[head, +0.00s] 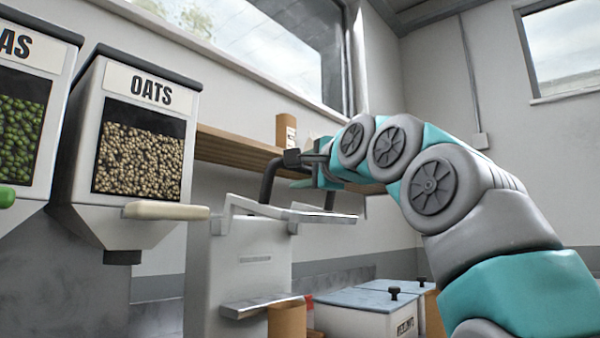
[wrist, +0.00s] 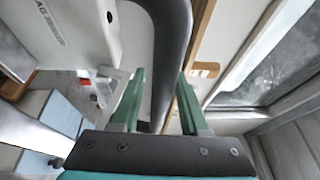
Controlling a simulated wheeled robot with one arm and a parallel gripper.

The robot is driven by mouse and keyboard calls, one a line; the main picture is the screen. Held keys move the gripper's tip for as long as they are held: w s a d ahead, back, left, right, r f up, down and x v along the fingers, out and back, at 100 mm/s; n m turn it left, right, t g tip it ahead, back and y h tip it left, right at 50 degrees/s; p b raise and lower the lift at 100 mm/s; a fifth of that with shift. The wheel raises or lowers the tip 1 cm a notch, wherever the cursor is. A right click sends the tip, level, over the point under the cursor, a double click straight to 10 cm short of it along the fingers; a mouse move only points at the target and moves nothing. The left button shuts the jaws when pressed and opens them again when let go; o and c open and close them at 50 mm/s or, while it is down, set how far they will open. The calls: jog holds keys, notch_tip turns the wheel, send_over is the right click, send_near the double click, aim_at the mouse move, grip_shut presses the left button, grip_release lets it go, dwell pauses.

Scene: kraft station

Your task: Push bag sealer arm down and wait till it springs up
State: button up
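The bag sealer (head: 255,262) has a pale body, and its dark bent arm (head: 268,182) is raised, with its grip end up at the right. In the wrist view the dark arm (wrist: 172,30) runs down between my two green fingers. My gripper (head: 305,170) is at the arm's grip end in the head view. In the wrist view my gripper (wrist: 162,78) has its fingers apart, one on each side of the arm. A gap shows on the left; I cannot tell whether the right finger touches it.
An oats dispenser (head: 142,150) stands left of the sealer, with a green-filled dispenser (head: 22,125) beyond. A brown paper container (head: 287,321) is below the sealer's metal ledge (head: 262,306). White bins with blue lids (head: 350,298) stand at lower right. A wooden shelf (head: 235,148) runs along the wall behind.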

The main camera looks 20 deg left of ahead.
grip_shut()
dwell(1.2)
